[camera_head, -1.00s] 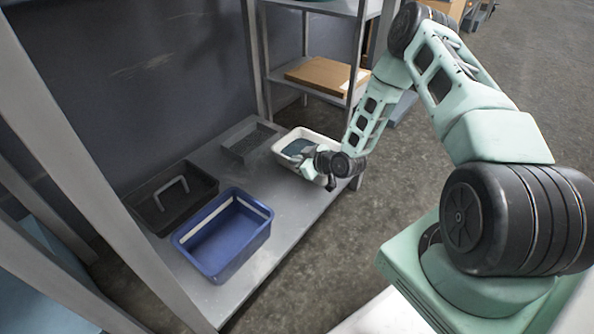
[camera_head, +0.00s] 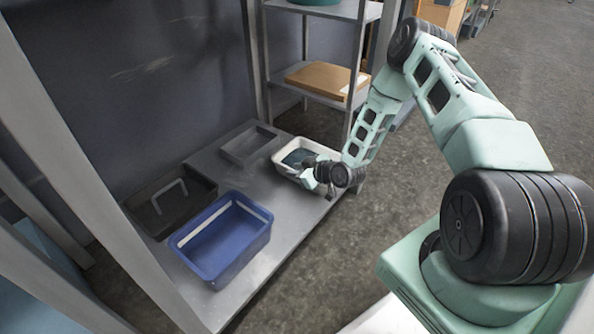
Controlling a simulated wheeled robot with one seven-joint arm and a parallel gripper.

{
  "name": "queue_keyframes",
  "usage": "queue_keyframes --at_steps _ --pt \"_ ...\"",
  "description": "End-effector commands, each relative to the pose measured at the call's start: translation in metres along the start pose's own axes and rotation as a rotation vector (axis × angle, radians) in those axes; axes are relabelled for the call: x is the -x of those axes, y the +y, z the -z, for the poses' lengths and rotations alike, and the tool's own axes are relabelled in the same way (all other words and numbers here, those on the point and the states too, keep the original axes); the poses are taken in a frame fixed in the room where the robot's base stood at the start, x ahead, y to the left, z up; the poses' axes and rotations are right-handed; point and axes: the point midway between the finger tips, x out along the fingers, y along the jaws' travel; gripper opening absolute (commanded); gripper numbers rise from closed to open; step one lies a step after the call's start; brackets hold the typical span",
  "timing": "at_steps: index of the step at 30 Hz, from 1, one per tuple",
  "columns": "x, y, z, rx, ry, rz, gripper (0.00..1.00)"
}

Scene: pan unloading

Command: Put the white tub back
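The white tub (camera_head: 329,148) sits at the right end of the grey shelf board (camera_head: 279,221), near its corner. It has a dark bluish inside or content. My gripper (camera_head: 308,172) is at the tub's near side, over or against its near rim. My wrist hides part of that rim. The fingers are too small and covered to tell whether they are open, or whether they hold the rim.
A blue bin (camera_head: 213,268), a black tray with a handle (camera_head: 150,218) and a shallow grey tray (camera_head: 233,158) stand on the same board. A rack with a cardboard box (camera_head: 325,78) stands behind. Upright posts frame the left. Bare board lies between the blue bin and grey tray.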

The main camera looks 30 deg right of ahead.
Motion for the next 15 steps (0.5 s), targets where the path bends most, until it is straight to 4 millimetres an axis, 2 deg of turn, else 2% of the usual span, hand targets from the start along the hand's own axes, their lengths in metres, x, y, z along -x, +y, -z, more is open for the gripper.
queue_keyframes --at_steps 5,15 --pt "0.028 0.001 0.004 -0.001 -0.003 0.0 0.25" --pt "0.097 0.001 0.003 -0.001 -0.003 0.0 0.25"
